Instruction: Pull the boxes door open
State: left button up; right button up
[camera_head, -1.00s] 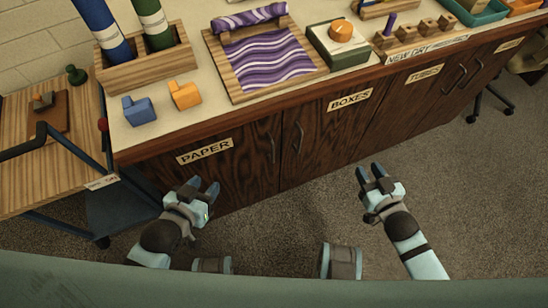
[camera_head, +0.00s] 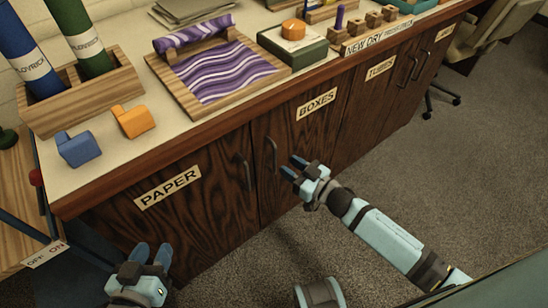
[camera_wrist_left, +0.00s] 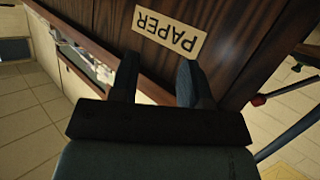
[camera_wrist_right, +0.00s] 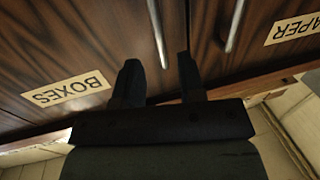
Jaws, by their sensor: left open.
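The BOXES door (camera_head: 318,148) is a dark wood cabinet door under the counter, with a white label (camera_head: 316,104). It looks shut. Its upright metal handle (camera_head: 271,155) is by the door's left edge, and the handle also shows in the right wrist view (camera_wrist_right: 157,32). My right gripper (camera_head: 293,167) is open in front of this door, just right of the handle in the head view. In the right wrist view the handle's end appears between the fingers; contact cannot be told. My left gripper (camera_head: 152,254) is open and empty, low before the PAPER door (camera_head: 205,215).
The PAPER handle (camera_head: 245,171) stands close left of the BOXES handle. The TUBES door (camera_head: 372,105) is to the right. A blue-framed cart (camera_head: 22,220) is at the left. The carpet right of my right arm is clear up to an office chair (camera_head: 490,35).

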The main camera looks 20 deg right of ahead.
pick_arm(q)
jog(key=shift+w+d+r+t+h+b, duration=0.2)
jog(key=shift+d+r+t, duration=0.1)
jog(key=shift+r, duration=0.25)
jog(key=shift+w+d+r+t+h+b, duration=0.2)
jog(key=shift+r+t, duration=0.1)
jog(key=shift+r, duration=0.25)
pick_arm(e)
jog(key=shift+x, duration=3.05)
jog(key=shift+c, duration=0.4)
pick_arm(q)
jog(key=shift+s, duration=0.1)
pick_arm(e)
grip_shut()
